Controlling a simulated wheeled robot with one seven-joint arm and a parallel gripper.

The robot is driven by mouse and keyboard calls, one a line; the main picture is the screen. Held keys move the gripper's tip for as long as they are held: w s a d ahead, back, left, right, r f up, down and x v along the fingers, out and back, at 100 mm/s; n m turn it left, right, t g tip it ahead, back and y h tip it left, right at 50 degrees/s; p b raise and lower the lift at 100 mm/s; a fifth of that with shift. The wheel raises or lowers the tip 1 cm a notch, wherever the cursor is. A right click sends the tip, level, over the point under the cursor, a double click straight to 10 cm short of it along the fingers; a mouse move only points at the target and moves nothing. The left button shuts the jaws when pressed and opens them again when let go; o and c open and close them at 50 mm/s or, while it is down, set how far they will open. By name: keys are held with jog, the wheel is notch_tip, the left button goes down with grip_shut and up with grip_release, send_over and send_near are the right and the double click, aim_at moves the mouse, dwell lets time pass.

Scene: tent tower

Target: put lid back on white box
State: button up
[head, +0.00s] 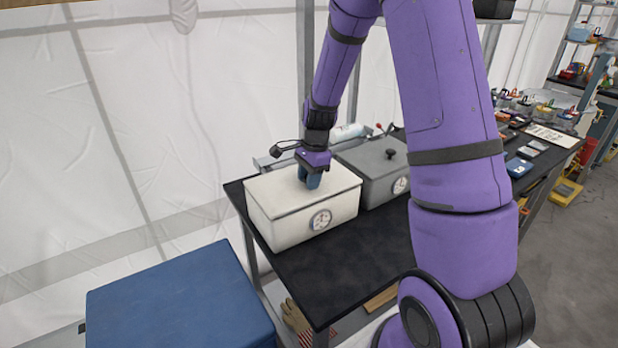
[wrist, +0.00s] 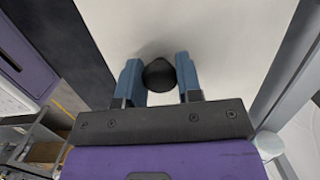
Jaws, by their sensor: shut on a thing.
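The white box (head: 305,222) stands on the black table, with a round dial on its front. Its white lid (head: 275,189) lies over the top of the box and looks seated or very nearly so; a dark line runs under its front edge. My gripper (head: 311,178) is above the middle of the lid, pointing down. In the wrist view, my gripper (wrist: 160,78) has its two blue fingers on either side of the lid's round black knob (wrist: 159,75), shut on it. The pale lid surface (wrist: 200,30) fills the middle of that view.
A grey box (head: 375,170) with a black knob and dial stands close to the right of the white box. The black table top (head: 345,262) is clear in front. A blue block (head: 180,305) stands at lower left. Several small items lie farther along the table at right.

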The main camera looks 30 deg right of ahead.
jog(key=shift+f, duration=0.45)
dwell(0.4)
jog(key=o, duration=1.1)
jog(key=shift+r, duration=0.15)
notch_tip(320, 180, up, 10)
jog(key=d, duration=0.1)
jog(key=shift+d+r, duration=0.2)
jog(key=shift+d, duration=0.1)
jog(key=shift+s+r, duration=0.1)
jog(key=shift+s, duration=0.05)
